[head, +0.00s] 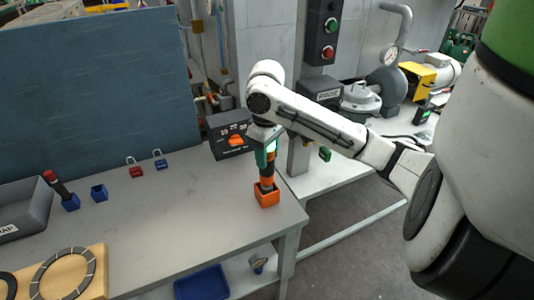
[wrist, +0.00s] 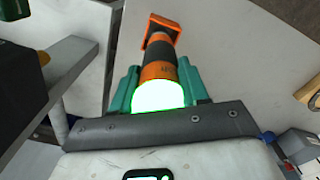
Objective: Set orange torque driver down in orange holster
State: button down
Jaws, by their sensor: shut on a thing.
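The orange torque driver (head: 267,172) stands upright near the table's right corner, with an orange and black body. Its lower end is in or right over the orange holster (head: 268,198), a small box on the table. My gripper (head: 265,152), with green fingers, is shut on the driver's upper part from above. In the wrist view the green fingers (wrist: 158,92) flank the driver (wrist: 158,66), and a bright green glow shows at its near end. The holster (wrist: 162,28) shows at its far end. How deep the tip sits is hidden.
Red and blue padlocks (head: 135,170) lie behind. A black box with an orange switch (head: 230,138) stands close behind my gripper. The table's middle is clear.

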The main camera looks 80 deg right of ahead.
jog(key=shift+f, duration=0.15)
jog(key=shift+f+b, duration=0.8)
jog(key=shift+f, duration=0.65)
jog(key=shift+c, duration=2.4)
grip_release()
